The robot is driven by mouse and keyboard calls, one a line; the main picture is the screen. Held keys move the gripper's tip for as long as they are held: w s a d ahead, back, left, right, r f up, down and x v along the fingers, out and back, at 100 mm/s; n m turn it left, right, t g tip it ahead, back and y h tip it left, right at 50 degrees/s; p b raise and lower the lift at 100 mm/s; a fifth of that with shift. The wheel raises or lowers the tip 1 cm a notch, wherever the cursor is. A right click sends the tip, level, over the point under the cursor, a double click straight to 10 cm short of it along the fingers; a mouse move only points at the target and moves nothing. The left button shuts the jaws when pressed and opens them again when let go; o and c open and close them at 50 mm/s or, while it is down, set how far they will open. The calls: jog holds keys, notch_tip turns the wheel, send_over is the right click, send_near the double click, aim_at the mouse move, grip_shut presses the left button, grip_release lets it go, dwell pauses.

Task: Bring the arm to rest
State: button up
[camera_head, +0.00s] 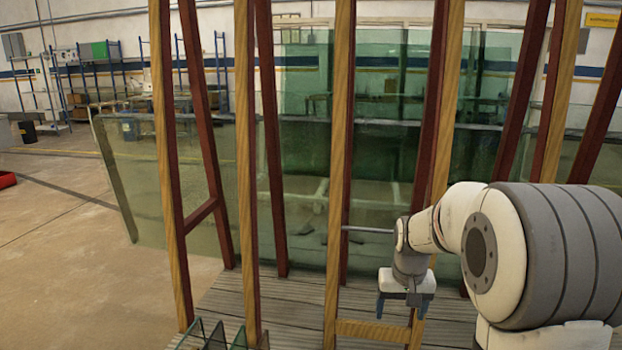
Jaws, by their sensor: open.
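My arm (483,245) comes in from the right side of the view, its large white and grey link close to the camera. My gripper (401,305) hangs at its end, pointing down, with two blue-grey fingers apart and nothing visible between them. It is in front of the wooden rack posts, above the slatted floor. A thin grey rod (368,230) extends to the left from the wrist, across a wooden post. I cannot tell whether the rod touches the post.
Upright wooden posts (338,170) and dark red posts (272,140) stand close to the arm. Large glass sheets (305,80) lean behind them. Small glass pieces (214,336) stand at the bottom left. The concrete floor (60,250) on the left is mostly clear.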

jog(key=s+a+r+p, duration=0.2)
jog(key=s+r+p, duration=0.4)
jog(key=s+r, duration=0.3)
jog(key=s+a+r+n+t+p, duration=0.1)
jog(key=s+a+r+p, duration=0.1)
jog(key=s+r+p, duration=0.4)
jog(key=s+r, duration=0.4)
jog(key=s, duration=0.4)
jog(key=shift+a, duration=0.4)
jog(key=shift+c, duration=0.4)
